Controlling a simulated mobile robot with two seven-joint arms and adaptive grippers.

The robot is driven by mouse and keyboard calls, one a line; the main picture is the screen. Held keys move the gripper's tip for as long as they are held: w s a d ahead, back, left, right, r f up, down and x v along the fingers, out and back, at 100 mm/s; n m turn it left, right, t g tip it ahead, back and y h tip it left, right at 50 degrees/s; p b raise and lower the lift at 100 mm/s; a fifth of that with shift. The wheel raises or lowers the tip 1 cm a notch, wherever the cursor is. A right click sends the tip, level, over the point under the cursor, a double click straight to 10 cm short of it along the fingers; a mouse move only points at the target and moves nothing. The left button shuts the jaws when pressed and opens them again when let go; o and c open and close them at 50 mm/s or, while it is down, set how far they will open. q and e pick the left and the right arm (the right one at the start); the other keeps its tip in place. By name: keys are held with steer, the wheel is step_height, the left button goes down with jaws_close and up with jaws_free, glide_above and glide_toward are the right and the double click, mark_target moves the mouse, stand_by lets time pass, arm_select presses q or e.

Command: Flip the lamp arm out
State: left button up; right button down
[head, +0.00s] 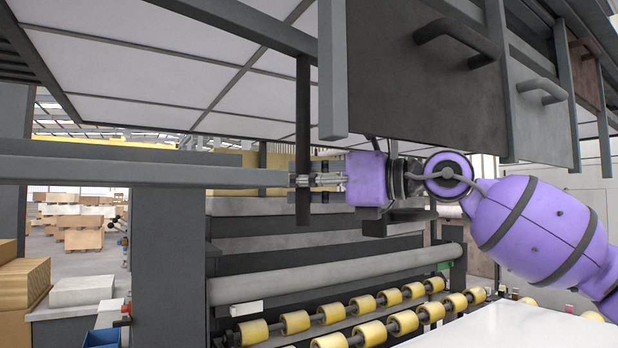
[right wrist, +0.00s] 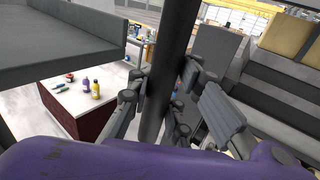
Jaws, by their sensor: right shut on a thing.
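A dark upright bar (head: 303,110), which I take to be the lamp arm, hangs from the frame under the pale panelled canopy in the head view. My right gripper (head: 308,181) reaches it from the right and is shut on it near its lower end. In the right wrist view the bar (right wrist: 168,60) runs between the fingers of my right gripper (right wrist: 160,105). Its lower end is hidden there by my wrist. My left gripper is not in view.
A grey horizontal beam (head: 140,172) runs in from the left to beside the bar. Dark drawers with handles (head: 430,70) hang above my right arm. Yellow rollers (head: 295,322) lie below. In the right wrist view a white-topped table (right wrist: 85,100) holds bottles.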

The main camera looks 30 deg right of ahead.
steer(key=shift+s+d, duration=0.25)
steer(key=shift+s, duration=0.45)
steer(key=c, duration=1.6)
jaws_free()
steer(key=shift+w+d+f, duration=0.1)
steer(key=shift+d, duration=0.15)
steer(key=shift+o, duration=0.2)
steer(key=shift+a, duration=0.15)
steer(key=shift+v, duration=2.8)
